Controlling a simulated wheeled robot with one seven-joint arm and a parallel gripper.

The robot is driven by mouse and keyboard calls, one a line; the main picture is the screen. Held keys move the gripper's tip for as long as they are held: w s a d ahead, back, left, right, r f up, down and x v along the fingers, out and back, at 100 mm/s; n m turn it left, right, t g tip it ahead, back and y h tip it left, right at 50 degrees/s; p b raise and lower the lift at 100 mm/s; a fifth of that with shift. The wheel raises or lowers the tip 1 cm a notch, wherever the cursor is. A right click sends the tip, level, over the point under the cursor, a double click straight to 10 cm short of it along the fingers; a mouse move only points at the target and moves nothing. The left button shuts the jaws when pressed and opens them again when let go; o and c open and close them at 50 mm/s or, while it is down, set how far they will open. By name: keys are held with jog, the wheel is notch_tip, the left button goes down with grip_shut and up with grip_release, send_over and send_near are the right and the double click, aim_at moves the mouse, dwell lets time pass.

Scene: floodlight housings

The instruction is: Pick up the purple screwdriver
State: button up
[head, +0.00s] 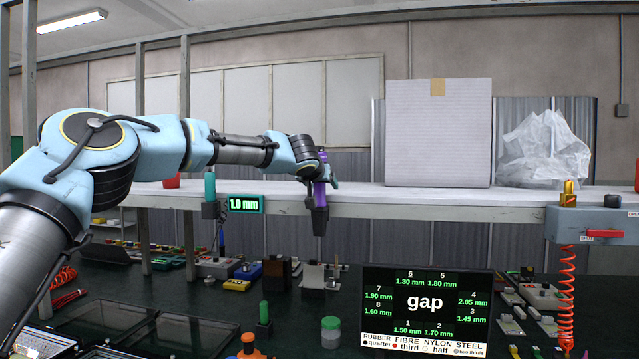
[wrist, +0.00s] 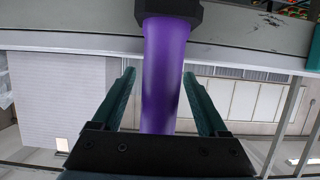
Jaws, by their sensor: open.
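The purple screwdriver (head: 320,194) stands upright in a dark holder (head: 320,219) at the front edge of the shelf. Its purple handle (wrist: 166,65) fills the middle of the wrist view, with a dark collar or holder end (wrist: 168,12) at the top of that picture. My gripper (head: 329,173) is at the handle in the head view. In the wrist view my gripper (wrist: 160,78) is open, with one teal finger on each side of the handle. Gaps show between the fingers and the handle. The screwdriver's tip is hidden.
A teal-handled tool (head: 210,187) stands in another holder to the left, beside a "1.0 mm" display (head: 246,203). A large grey box (head: 438,130) and a crumpled plastic bag (head: 545,150) sit on the shelf (head: 400,205).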

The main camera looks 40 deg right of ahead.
grip_shut()
dwell(0.6)
jog(key=shift+r, duration=0.1)
